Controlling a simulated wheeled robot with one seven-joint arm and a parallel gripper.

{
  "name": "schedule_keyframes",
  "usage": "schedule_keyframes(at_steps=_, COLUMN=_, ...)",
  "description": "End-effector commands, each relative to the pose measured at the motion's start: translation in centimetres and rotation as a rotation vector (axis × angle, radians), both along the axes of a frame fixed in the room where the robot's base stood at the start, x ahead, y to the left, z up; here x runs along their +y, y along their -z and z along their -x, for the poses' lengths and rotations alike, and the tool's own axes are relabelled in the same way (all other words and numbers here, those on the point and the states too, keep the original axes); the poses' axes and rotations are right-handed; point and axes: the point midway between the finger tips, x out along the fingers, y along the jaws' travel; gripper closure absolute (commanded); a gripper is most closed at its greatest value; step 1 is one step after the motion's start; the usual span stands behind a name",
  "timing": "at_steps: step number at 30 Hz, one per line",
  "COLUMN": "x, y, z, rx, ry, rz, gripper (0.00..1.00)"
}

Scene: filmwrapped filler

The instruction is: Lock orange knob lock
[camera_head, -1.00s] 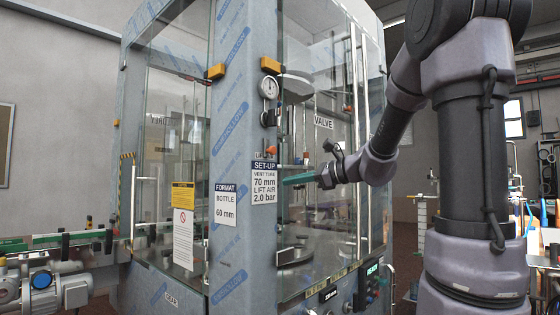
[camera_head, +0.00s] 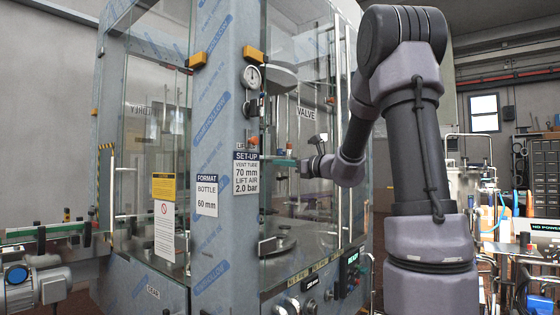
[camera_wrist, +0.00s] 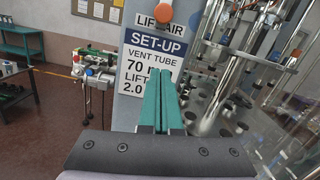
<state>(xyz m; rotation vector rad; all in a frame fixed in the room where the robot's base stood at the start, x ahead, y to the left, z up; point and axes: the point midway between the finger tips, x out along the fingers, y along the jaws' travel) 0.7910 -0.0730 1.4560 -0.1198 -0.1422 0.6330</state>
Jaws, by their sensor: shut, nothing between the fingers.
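The orange knob (camera_wrist: 195,7) shows at the top edge of the wrist view, above the LIFT AIR label, partly cut off by the frame. In the head view it is a small orange spot (camera_head: 254,140) on the blue-filmed post, below the gauge and beside the top of the SET-UP sign. My gripper (camera_wrist: 161,74) has its green fingers pressed together with nothing between them. In the wrist view they point at the SET-UP sign, below the knob and apart from it. In the head view my gripper (camera_head: 266,158) is just right of the sign, slightly below the knob.
The SET-UP sign (camera_head: 246,177) and a pressure gauge (camera_head: 251,77) are on the post. Glass panels, a vertical bar (camera_head: 338,130) and the machine's rods (camera_wrist: 235,60) stand to the right. A conveyor (camera_head: 45,230) runs at the left.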

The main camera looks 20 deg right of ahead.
Motion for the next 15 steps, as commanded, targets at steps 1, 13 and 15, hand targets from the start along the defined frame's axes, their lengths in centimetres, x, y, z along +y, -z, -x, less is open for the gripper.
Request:
schedule_keyframes(at_steps=1, x=0.7, y=-0.1, z=-0.9, rx=0.0, ry=-0.004, rz=0.001, gripper=1.0)
schedule_keyframes(at_steps=13, x=4.8, y=-2.6, z=-5.8, rx=-0.005, ry=-0.002, rz=0.003, gripper=1.0)
schedule_keyframes(at_steps=15, x=5.0, y=-3.4, z=-5.8, rx=-0.003, ry=-0.001, rz=0.003, gripper=1.0)
